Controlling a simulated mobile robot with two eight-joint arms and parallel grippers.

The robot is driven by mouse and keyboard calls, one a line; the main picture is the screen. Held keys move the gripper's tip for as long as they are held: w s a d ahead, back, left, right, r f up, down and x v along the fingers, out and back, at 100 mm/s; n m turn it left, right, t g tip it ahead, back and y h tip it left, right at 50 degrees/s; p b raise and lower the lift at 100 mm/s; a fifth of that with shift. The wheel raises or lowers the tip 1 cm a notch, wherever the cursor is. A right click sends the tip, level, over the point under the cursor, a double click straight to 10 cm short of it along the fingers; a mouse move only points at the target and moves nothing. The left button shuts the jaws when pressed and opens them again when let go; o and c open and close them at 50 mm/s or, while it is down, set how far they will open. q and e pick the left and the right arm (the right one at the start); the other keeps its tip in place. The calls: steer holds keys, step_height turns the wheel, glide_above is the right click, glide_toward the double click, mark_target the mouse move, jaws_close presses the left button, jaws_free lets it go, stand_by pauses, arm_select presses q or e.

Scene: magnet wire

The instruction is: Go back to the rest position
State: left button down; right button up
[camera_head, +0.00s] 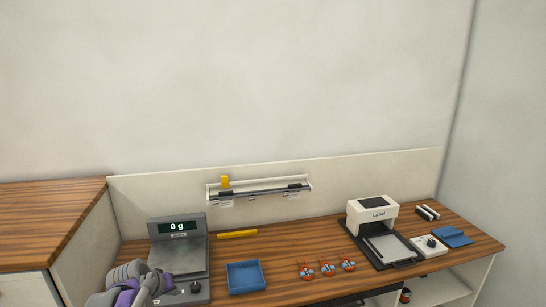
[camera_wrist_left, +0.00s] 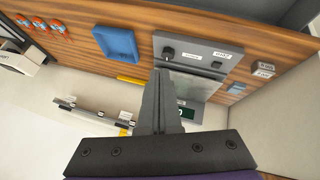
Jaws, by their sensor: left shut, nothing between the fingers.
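My left gripper (camera_head: 166,283) is at the lower left of the head view, in front of the grey scale (camera_head: 181,257), whose display reads 0 g. Its fingers (camera_wrist_left: 160,95) are shut and empty in the left wrist view, overlapping the scale's plate (camera_wrist_left: 188,84) there. I cannot tell whether they touch the scale. The scale's plate looks bare. My right gripper is not in view.
A blue tray (camera_head: 245,277) stands right of the scale, with several orange-red wire pieces (camera_head: 327,269) beyond it. A yellow bar (camera_head: 237,234) lies behind. A white label printer (camera_head: 373,216) stands at right. A rail (camera_head: 259,190) is on the back panel.

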arm_select(q)
steer(key=s+d+m, duration=0.1)
steer(key=s+d, duration=0.2)
steer(key=s, duration=0.3)
steer(key=s+d+m+g, duration=0.1)
steer(key=s+d, duration=0.1)
steer(key=s, duration=0.4)
steer(key=s+d+m, duration=0.1)
steer(key=s+d, duration=0.2)
steer(key=s, duration=0.2)
steer(key=s+d+f, duration=0.1)
steer(key=s+f, duration=0.1)
steer(key=s, duration=0.5)
steer(key=s+d+f+m+g+y+p, duration=0.1)
steer(key=s+f, duration=0.2)
steer(key=s, duration=0.5)
steer(key=shift+m, duration=0.3)
